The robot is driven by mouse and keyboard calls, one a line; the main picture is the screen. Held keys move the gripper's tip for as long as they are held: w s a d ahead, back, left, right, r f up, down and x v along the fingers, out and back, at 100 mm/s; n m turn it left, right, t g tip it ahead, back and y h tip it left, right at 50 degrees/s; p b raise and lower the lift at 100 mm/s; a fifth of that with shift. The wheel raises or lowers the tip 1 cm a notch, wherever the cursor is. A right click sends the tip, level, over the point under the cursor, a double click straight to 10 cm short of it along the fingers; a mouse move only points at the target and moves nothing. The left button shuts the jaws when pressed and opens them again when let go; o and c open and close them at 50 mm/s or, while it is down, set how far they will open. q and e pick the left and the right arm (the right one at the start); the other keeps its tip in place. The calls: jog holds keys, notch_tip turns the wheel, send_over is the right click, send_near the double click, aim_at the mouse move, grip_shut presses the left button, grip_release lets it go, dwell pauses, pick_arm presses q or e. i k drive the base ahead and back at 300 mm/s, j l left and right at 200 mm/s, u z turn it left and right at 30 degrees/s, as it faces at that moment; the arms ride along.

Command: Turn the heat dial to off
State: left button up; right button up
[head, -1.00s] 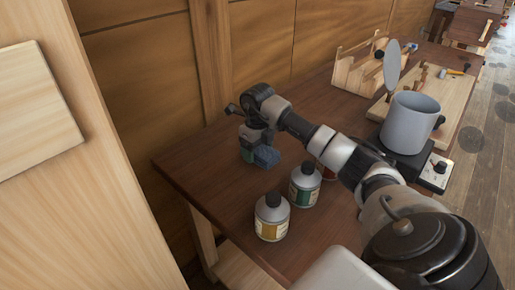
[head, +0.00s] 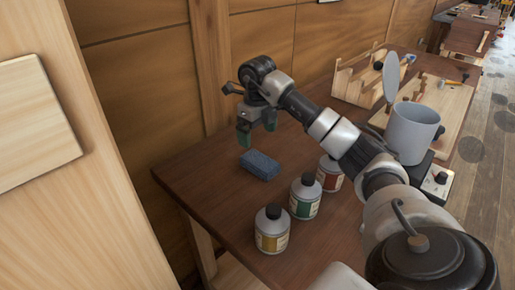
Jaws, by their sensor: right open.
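The heat dial (head: 441,178) is a small dark knob on the pale front panel of the hotplate (head: 434,190) at the right of the bench. Its setting is too small to read. A grey pot (head: 412,132) stands on the hotplate, and my right arm hides part of the hotplate. My right gripper (head: 257,130), with green fingertips, is open and empty. It hangs above the bench's left part, just above and behind a blue sponge (head: 260,165), far from the dial. My left gripper is not in view.
Three bottles with yellow (head: 272,230), green (head: 305,197) and red (head: 330,173) labels stand along the front of the wooden bench (head: 205,180). A round grey lid (head: 391,78) stands tilted behind the pot. A wooden rack (head: 355,80) is at the back. The bench's left end is clear.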

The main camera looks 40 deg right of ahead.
aim_at(441, 179)
jog(key=k, duration=2)
